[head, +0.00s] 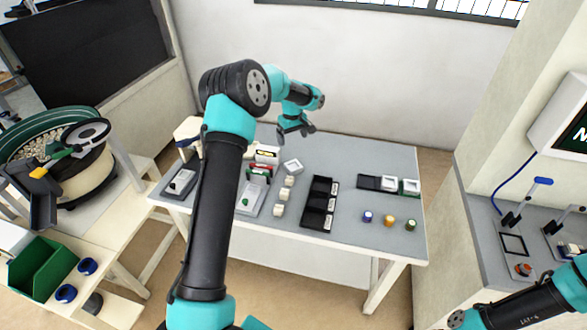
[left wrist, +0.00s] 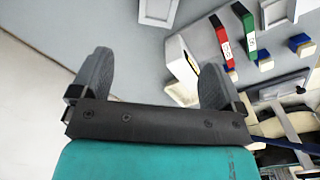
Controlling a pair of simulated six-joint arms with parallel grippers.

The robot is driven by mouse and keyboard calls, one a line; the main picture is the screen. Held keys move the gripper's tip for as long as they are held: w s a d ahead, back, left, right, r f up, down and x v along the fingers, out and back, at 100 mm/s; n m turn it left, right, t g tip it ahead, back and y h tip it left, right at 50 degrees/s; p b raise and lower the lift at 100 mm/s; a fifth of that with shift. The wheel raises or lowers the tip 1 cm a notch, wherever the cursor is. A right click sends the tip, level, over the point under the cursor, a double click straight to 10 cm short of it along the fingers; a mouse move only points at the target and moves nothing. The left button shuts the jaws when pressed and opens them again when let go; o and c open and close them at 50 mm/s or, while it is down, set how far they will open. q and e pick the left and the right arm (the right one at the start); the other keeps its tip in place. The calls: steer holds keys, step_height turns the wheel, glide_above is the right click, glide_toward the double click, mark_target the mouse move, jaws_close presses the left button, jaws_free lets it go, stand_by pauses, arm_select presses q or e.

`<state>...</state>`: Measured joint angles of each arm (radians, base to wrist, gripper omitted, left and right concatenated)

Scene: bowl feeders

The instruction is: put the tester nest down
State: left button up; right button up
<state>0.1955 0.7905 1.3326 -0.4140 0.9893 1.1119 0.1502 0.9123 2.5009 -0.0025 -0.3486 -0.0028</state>
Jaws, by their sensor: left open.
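A white square piece with a raised rim also shows at the top of the left wrist view (left wrist: 158,10). My left gripper (head: 296,130) is open and empty. It hovers over the back edge of the table, behind the white piece and apart from it.
A white box (head: 267,153) and red and green handles (left wrist: 234,38) stand close to the gripper. Black trays (head: 320,202), small cream blocks (head: 284,196) and several coloured cylinders (head: 388,220) are on the table (head: 350,160). The table's back right is clear.

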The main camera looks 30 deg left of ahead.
arm_select(q)
glide_above(293, 167)
step_height(293, 167, down, 10)
steer(key=shift+r, duration=0.15)
stand_by(0.3)
steer(key=shift+w+f, duration=0.1)
steer(key=shift+f, duration=2.5)
steer(key=shift+c, duration=0.2)
steer(key=c, duration=1.1)
steer(key=shift+r, duration=0.1)
step_height(293, 167, up, 10)
steer(key=shift+d+f, duration=0.1)
